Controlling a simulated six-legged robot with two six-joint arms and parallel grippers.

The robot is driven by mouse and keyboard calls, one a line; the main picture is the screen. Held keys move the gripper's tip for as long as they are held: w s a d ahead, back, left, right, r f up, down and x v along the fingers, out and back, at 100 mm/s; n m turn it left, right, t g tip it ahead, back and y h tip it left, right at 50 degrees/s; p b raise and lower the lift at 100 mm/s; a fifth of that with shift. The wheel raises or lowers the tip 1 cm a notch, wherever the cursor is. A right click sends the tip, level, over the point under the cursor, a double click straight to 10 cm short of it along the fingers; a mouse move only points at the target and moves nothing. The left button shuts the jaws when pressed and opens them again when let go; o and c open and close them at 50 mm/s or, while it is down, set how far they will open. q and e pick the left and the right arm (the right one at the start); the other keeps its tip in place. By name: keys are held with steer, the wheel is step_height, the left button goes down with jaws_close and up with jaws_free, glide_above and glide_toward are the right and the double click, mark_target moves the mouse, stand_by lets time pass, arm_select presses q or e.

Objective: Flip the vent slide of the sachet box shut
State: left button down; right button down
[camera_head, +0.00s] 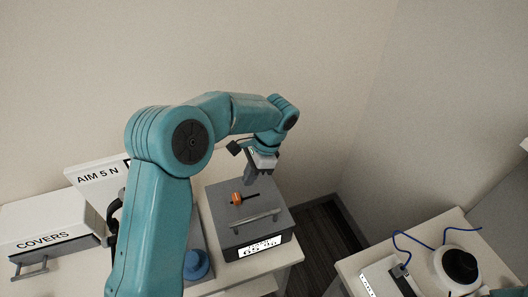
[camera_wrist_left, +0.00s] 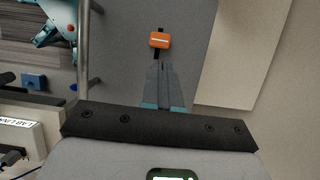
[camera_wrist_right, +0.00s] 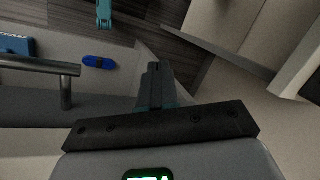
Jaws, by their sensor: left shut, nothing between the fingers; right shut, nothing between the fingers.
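The sachet box (camera_head: 225,215) is a dark grey box with a bar handle and a "65 %" display on its front. Its orange vent slide (camera_head: 237,198) sits on the lid with a dark strip to its right; it also shows in the left wrist view (camera_wrist_left: 159,40), with dark strip above and below it. My left gripper (camera_head: 250,178) is shut and empty over the back part of the lid. In the left wrist view its fingertips (camera_wrist_left: 161,66) point at the slide, apparently just short of it. My right gripper (camera_wrist_right: 153,68) is shut and empty, away from the box.
A white "COVERS" box (camera_head: 40,225) and an "AIM 5 N" sign (camera_head: 97,173) stand left. A blue round knob (camera_head: 196,264) is beside the sachet box. A second table at right holds a white round device (camera_head: 458,268) with a blue cable. A wall is behind.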

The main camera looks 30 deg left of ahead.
arm_select(q)
steer(key=v, duration=1.1)
steer(key=shift+r, duration=0.3)
steer(key=shift+s, duration=0.15)
